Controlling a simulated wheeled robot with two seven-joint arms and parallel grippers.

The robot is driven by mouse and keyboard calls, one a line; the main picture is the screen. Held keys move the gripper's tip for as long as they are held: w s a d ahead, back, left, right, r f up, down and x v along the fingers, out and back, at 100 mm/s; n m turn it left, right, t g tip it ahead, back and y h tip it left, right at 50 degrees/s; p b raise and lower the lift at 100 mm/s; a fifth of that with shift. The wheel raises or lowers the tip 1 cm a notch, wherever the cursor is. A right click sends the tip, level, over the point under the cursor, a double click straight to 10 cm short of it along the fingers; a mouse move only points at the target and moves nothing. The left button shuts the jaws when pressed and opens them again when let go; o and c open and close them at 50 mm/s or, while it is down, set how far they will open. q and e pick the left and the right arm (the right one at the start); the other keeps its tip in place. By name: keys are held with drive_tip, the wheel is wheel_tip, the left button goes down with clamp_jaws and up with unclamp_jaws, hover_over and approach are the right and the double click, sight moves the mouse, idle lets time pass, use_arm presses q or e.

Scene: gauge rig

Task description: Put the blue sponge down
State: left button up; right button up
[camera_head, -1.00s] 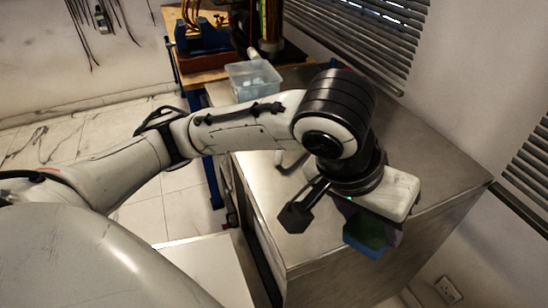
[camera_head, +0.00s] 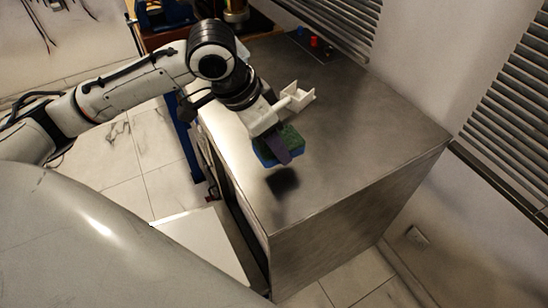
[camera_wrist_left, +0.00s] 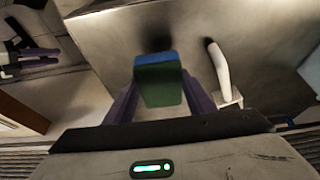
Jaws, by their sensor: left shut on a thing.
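The blue sponge (camera_head: 266,157) has a green upper side and a blue lower side. My left gripper (camera_head: 279,148) is shut on it, with a purple finger across its near side. The sponge is held above the metal cabinet top (camera_head: 350,130), and a dark shadow lies on the top below it, apart from it. In the left wrist view the sponge (camera_wrist_left: 159,85) sits between the two purple fingers, green side toward the camera, blue edge at the far end.
A white piece with a tube and a square end (camera_head: 298,97) is close beside my left gripper; it also shows in the wrist view (camera_wrist_left: 222,75). Red (camera_head: 314,42) and blue knobs are at the back. The cabinet top right of the sponge is clear.

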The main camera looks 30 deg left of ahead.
sight(273, 171)
use_arm(q)
wheel_tip(273, 171, down, 5)
drive_tip(key=shift+r, duration=0.15)
idle(0.3)
drive_tip(key=shift+f, duration=0.25)
drive_tip(key=o, duration=0.9)
drive_tip(key=shift+s+f, duration=0.1)
drive_tip(key=shift+s+d+f, duration=0.15)
drive_tip(key=shift+d, duration=0.05)
drive_tip(key=v, duration=0.8)
drive_tip(key=p+v, duration=0.1)
drive_tip(key=v, duration=0.3)
drive_tip(key=shift+w+a+r, duration=0.2)
drive_tip(key=shift+w+r, duration=0.05)
drive_tip(key=shift+r, duration=0.25)
